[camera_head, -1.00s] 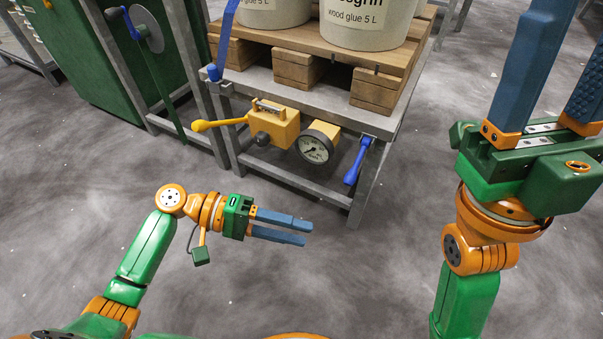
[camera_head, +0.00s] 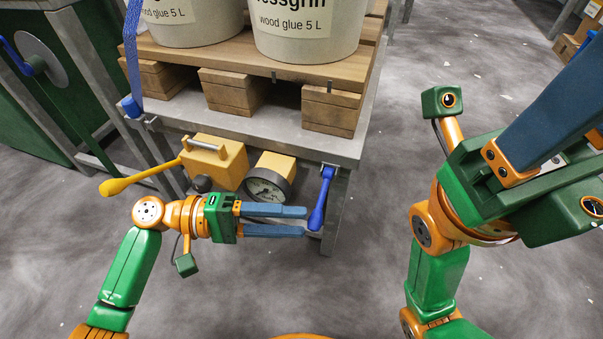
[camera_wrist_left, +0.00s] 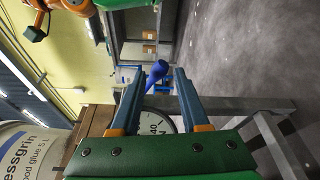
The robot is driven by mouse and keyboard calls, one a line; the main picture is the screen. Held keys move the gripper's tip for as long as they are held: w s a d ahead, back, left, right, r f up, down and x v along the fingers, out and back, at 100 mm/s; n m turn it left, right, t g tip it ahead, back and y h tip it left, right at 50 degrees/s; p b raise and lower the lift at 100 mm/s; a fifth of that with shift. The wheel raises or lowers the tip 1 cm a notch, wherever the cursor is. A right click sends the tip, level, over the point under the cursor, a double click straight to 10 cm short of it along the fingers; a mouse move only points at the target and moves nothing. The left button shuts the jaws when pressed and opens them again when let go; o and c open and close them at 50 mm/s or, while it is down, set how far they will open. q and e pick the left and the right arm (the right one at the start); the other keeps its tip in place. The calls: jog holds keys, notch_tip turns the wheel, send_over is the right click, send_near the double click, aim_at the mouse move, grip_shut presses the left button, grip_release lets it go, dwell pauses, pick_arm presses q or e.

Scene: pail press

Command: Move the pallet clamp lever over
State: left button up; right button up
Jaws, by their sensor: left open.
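A blue lever (camera_head: 321,190) hangs at the right front corner of the grey metal stand (camera_head: 270,135), its grip end pointing down. A yellow lever (camera_head: 130,184) sticks out left from a yellow box (camera_head: 218,163) under the stand's top. I cannot tell from labels which one is the pallet clamp lever. My left gripper (camera_head: 304,221) is open, its fingertips close to the blue lever's lower end. In the left wrist view the blue lever (camera_wrist_left: 157,72) shows between the fingertips; contact cannot be told. My right gripper's fingers (camera_head: 575,115) are apart at the right edge, their tips out of frame.
Two white glue pails (camera_head: 305,30) stand on a wooden pallet (camera_head: 255,62) on the stand. A round gauge (camera_head: 266,187) is just behind my left gripper. A blue strap (camera_head: 133,55) runs down at the pallet's left.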

pick_arm(q)
jog(key=d, duration=0.2)
jog(key=shift+d, duration=0.35)
jog(key=shift+a, duration=0.1)
grip_shut()
jog(key=r+p, duration=0.2)
jog(key=p, duration=0.1)
jog(key=shift+s+a+r, duration=0.15)
jog(key=shift+s, duration=0.15)
